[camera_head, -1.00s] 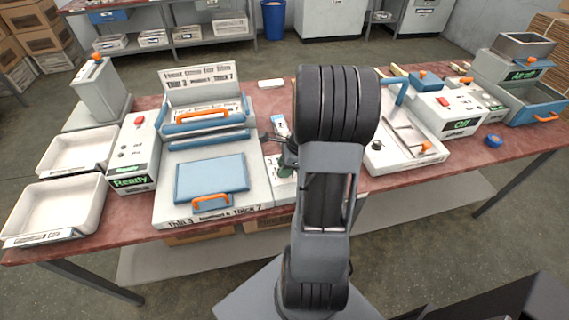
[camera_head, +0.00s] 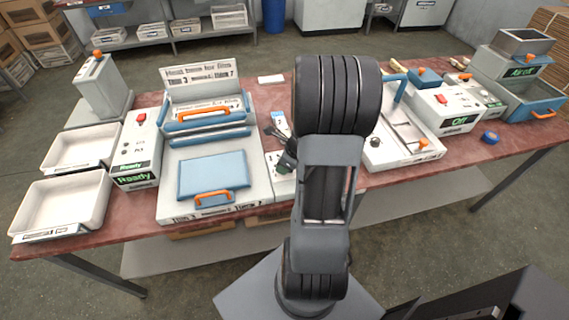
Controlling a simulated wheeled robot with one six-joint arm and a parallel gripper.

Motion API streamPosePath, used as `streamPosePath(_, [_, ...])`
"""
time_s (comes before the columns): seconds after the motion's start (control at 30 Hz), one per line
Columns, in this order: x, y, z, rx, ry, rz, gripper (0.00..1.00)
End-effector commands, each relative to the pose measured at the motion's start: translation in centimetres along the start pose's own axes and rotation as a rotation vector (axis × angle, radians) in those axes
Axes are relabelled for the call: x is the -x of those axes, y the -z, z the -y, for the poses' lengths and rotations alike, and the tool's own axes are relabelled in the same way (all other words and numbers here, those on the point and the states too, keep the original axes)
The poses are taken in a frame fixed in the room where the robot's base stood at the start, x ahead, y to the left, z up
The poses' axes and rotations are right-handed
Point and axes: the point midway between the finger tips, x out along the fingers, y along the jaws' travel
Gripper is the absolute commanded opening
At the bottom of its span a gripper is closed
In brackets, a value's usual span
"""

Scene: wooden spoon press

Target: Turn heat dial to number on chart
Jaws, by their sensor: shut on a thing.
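The chart (camera_head: 200,77) is a white sign standing behind the blue press (camera_head: 213,176); its larger print reads "Thin 3" and "Thick 7". My gripper (camera_head: 284,158) is small and dark in this view, just right of the press and partly behind my arm. It is shut over a narrow white control panel (camera_head: 283,188). The heat dial seems to be between its fingers, but the dial's face and pointer are hidden, so its setting cannot be read. A small white card with a blue mark (camera_head: 281,122) stands behind the gripper.
Left of the press are a "Ready" box (camera_head: 136,152) with a red button and two white trays (camera_head: 62,203). To the right are a white fixture (camera_head: 403,150), an "Off" machine (camera_head: 446,110) and a blue tape roll (camera_head: 490,138). The front table edge is clear.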

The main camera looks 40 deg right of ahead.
Motion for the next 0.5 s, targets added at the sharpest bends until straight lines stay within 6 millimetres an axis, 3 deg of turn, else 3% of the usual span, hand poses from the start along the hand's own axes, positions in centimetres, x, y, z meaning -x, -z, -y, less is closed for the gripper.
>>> streamPosePath(0.27, [-0.01,0.01,0.0,0.0,0.0,0.0,0.1])
streamPosePath(0.3, [-0.01,0.01,0.0,0.0,0.0,0.0,0.34])
streamPosePath(0.5, [-0.01,0.01,0.0,0.001,0.0,0.0,0.53])
